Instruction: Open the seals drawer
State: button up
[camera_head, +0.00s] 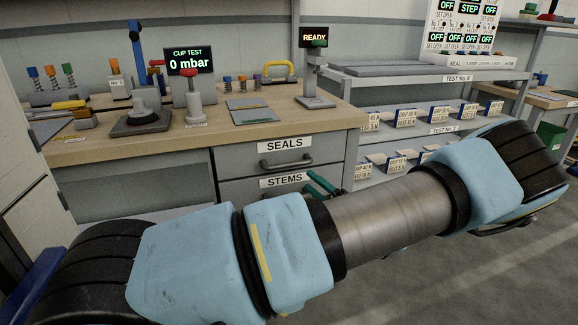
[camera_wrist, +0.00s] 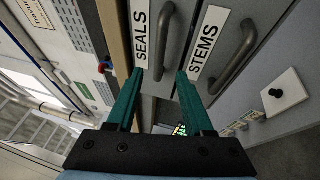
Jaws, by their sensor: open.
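The seals drawer (camera_head: 238,162) is the upper drawer under the wooden bench and looks shut. Its dark bar handle (camera_head: 287,160) sits below the SEALS label (camera_head: 285,144); the handle also shows in the wrist view (camera_wrist: 164,38). My gripper (camera_head: 309,182) has teal fingers, is open and empty, and is in front of the drawers, below and right of the seals handle in the head view. In the wrist view my gripper (camera_wrist: 160,74) has the near end of the seals handle appearing between its fingertips; I cannot tell the gap in depth.
The stems drawer (camera_head: 234,190) lies just below, with its own handle (camera_wrist: 234,56) close to my right fingertip in the wrist view. The bench top (camera_head: 200,140) holds test stands and parts. Shelves (camera_head: 430,127) with labelled bins stand to the right. Open floor lies in front.

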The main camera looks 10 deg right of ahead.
aim_at(289, 165)
jog(key=p+x, duration=0.1)
jog(key=x, duration=0.9)
jog(key=shift+w+a, duration=0.2)
jog(key=shift+a, duration=0.05)
jog(key=shift+c, duration=0.4)
grip_shut()
dwell(0.6)
